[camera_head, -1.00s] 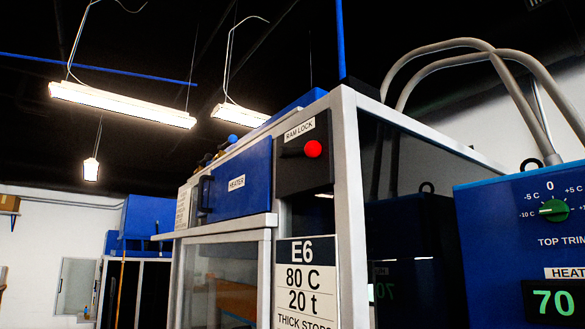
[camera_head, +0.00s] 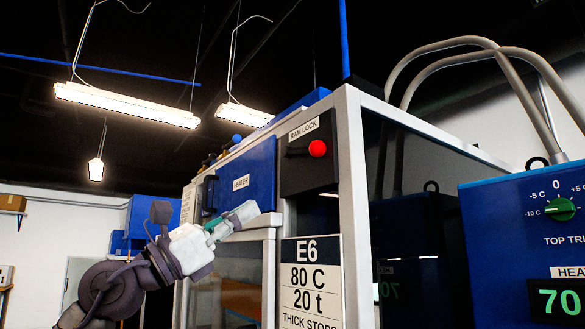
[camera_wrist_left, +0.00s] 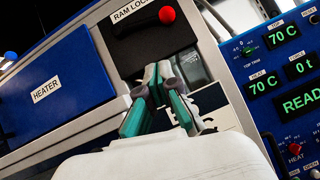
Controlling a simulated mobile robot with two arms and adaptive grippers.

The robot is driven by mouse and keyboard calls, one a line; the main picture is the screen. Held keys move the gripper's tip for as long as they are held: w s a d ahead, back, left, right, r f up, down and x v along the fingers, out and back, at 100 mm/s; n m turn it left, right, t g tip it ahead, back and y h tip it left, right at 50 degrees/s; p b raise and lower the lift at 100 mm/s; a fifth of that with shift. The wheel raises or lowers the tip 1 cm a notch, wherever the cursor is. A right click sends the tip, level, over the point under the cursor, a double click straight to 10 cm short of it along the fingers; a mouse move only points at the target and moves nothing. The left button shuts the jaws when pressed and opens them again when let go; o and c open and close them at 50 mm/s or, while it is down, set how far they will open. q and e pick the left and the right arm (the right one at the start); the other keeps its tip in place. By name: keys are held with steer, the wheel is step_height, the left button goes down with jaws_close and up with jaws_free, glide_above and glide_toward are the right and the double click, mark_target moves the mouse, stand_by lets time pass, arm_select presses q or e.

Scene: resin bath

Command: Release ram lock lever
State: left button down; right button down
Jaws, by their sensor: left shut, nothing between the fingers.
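The ram lock lever is a black bar with a red ball knob (camera_head: 317,149) on a dark panel labelled RAM LOCK. The lever points right, roughly level. The red knob also shows at the top of the left wrist view (camera_wrist_left: 167,15). My left gripper (camera_head: 250,211) is below and left of the lever in the head view, apart from it. In the left wrist view its green-padded fingers (camera_wrist_left: 161,70) are shut and empty, pointing up toward the panel below the knob. My right gripper is not in view.
A blue HEATER door (camera_head: 241,183) sits left of the panel. An E6 sign (camera_head: 309,285) hangs below it. A grey frame post (camera_head: 351,200) stands just right of the lever. A blue control box (camera_head: 525,240) with a green dial and 70 display is further right.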

arm_select(q)
steer(key=p, duration=0.5)
glide_toward(312, 156)
steer(key=d, duration=0.1)
steer(key=w+d, duration=0.2)
steer(key=shift+w+d+r, duration=0.15)
steer(key=shift+w+d, duration=0.1)
steer(key=shift+d, duration=0.1)
steer(key=shift+d+r+p, duration=0.15)
steer(key=shift+r+p, duration=0.2)
steer(key=shift+r, duration=0.2)
steer(key=shift+d+r+p, duration=0.2)
steer(key=shift+r+p, duration=0.15)
steer(key=shift+r, duration=0.2)
steer(key=shift+s+d+r, duration=0.1)
steer(key=shift+r, duration=0.45)
